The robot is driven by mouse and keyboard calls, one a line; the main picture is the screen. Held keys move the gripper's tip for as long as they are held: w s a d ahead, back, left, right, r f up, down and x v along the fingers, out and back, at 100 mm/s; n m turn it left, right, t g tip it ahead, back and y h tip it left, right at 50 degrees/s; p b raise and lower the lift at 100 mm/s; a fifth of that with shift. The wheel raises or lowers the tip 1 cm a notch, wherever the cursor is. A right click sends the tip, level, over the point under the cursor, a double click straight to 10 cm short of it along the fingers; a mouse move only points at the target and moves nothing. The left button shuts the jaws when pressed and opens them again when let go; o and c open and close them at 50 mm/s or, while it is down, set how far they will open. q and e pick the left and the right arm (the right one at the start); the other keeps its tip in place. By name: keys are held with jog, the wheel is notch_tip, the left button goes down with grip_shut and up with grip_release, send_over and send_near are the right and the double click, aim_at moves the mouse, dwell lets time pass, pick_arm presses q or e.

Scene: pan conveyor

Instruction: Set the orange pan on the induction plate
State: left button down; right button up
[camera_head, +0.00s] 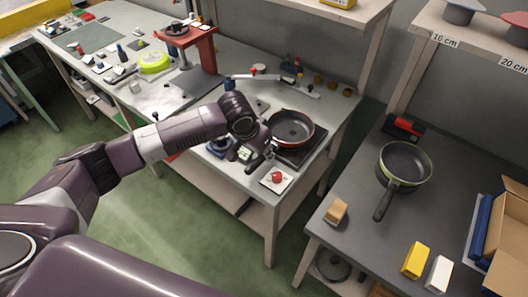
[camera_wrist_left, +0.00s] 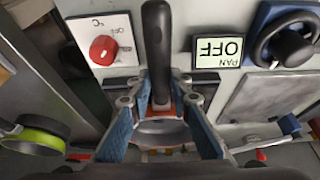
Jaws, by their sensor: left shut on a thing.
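The orange pan (camera_head: 291,128), dark inside with an orange rim, is over the dark induction plate (camera_head: 312,150) on the grey workbench. The plate shows past the pan's lower right side; I cannot tell whether the pan touches it. My left gripper (camera_head: 262,150) is shut on the pan's black handle, which shows between the blue-sided fingers in the left wrist view (camera_wrist_left: 157,50). The pan's body is mostly hidden there. My right gripper is in neither view.
A red knob (camera_head: 277,177) and a display (camera_head: 244,153) reading PAN OFF (camera_wrist_left: 218,50) are at the bench's front. A green-rimmed pan (camera_head: 404,165) lies on the right table (camera_head: 350,235). A gap separates table and bench. A red stand (camera_head: 190,42) is farther back.

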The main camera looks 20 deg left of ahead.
pick_arm(q)
jog(key=c, duration=1.8)
grip_release()
jog(key=shift+o, duration=0.6)
jog(key=shift+s, duration=0.1)
jog(key=v, duration=1.2)
jog(key=s+d+f+m+h, duration=0.1)
jog(key=s+d+f+h, duration=0.1)
jog(key=s+d+f, duration=0.8)
jog(key=s+a+f+n+g+y, duration=0.1)
jog(key=s+a+f+n+y, duration=0.15)
jog(key=s+a, duration=0.45)
jog(key=s+a+f+n+y, duration=0.1)
jog(key=s+a+f, duration=0.3)
jog(key=s, duration=0.6)
notch_tip(320, 180, down, 27)
jog(key=s+g, duration=0.1)
jog(key=s, duration=0.2)
jog(key=s+a+f, duration=0.1)
jog(key=s+f, duration=0.6)
jog(key=s, duration=0.1)
jog(key=s+a+f+g, duration=0.1)
jog(key=s+a+f, duration=0.1)
jog(key=s+f, duration=0.5)
jog(key=shift+s+a+m, duration=0.35)
jog(key=shift+s+m, duration=0.1)
